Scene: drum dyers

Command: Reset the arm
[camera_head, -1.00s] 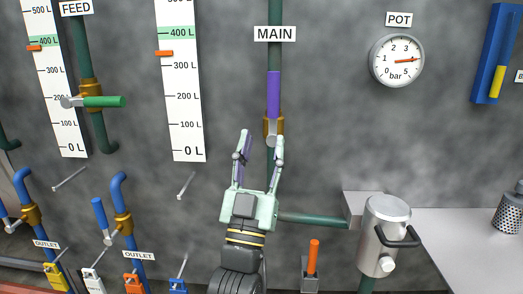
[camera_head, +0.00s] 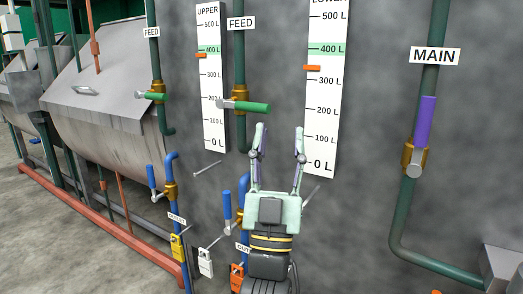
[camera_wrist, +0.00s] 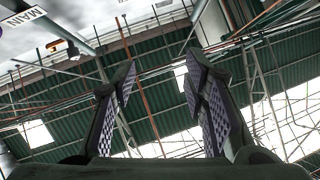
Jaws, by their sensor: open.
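My gripper (camera_head: 279,145) is open and empty, with its fingers pointing up, in front of the grey wall in the head view. It stands between the green-handled feed valve (camera_head: 244,106) and the lower level gauge (camera_head: 322,100). In the wrist view, the two fingers (camera_wrist: 163,90) are spread apart with nothing between them. Behind them are the roof beams. The main valve with its purple handle (camera_head: 425,122) is to the right of my gripper and apart from it.
A large metal drum (camera_head: 105,135) stands at the far left behind a red pipe (camera_head: 105,229).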

